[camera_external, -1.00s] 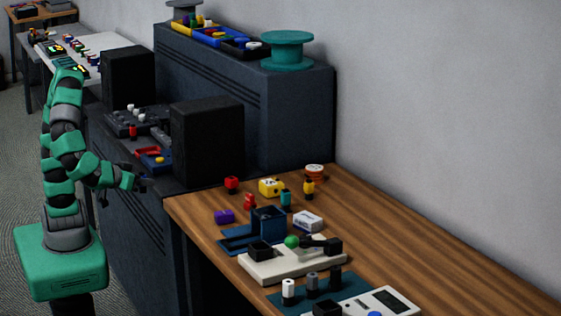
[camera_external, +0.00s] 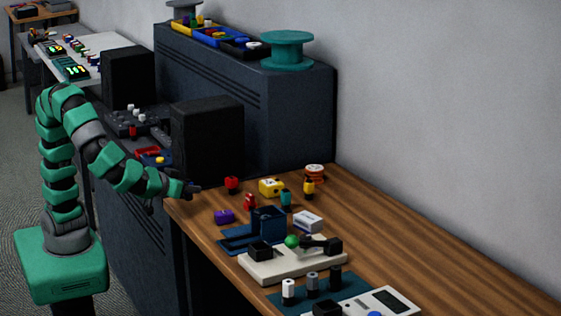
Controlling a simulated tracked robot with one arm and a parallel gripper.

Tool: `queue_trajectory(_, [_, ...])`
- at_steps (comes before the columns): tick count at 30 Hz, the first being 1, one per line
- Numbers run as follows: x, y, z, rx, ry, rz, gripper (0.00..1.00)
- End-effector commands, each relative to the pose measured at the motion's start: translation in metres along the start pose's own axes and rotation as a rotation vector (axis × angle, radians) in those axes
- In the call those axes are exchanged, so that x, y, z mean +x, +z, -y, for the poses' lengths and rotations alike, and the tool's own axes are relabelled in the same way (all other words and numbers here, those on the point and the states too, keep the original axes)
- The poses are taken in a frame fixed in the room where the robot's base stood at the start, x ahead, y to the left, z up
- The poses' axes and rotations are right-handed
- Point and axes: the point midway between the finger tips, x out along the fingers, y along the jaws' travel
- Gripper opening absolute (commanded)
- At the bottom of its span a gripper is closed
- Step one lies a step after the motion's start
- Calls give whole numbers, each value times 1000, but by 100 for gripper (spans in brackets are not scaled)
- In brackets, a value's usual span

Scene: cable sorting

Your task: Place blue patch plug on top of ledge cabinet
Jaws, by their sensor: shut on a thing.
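My gripper (camera_external: 190,188) is at the left front corner of the wooden table, low beside the dark box. It is shut on a small dark thing, mostly hidden by the fingers; I cannot tell its colour for sure or whether it is the blue patch plug. No other blue patch plug stands out clearly in view. A tall dark blue-grey cabinet (camera_external: 290,115) stands against the wall, with a lower dark cabinet (camera_external: 130,215) in front of it. I cannot tell which one is the ledge cabinet.
A teal spool (camera_external: 287,50) and a blue tray (camera_external: 195,37) stand on the tall cabinet. Two black boxes, the nearer one (camera_external: 207,140) close behind my gripper, stand on the lower cabinet.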

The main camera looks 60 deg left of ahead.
Motion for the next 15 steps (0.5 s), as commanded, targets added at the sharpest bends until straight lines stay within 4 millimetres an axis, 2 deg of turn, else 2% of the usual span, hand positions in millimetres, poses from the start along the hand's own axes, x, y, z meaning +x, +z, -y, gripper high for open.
queue_trajectory(5, [5, -1, -6, -2, -2, 0, 2])
queue_trajectory(9, [14, -2, -17, -1, -2, 0, 2])
queue_trajectory(15, [24, 23, -17, 2, -1, -3, 2])
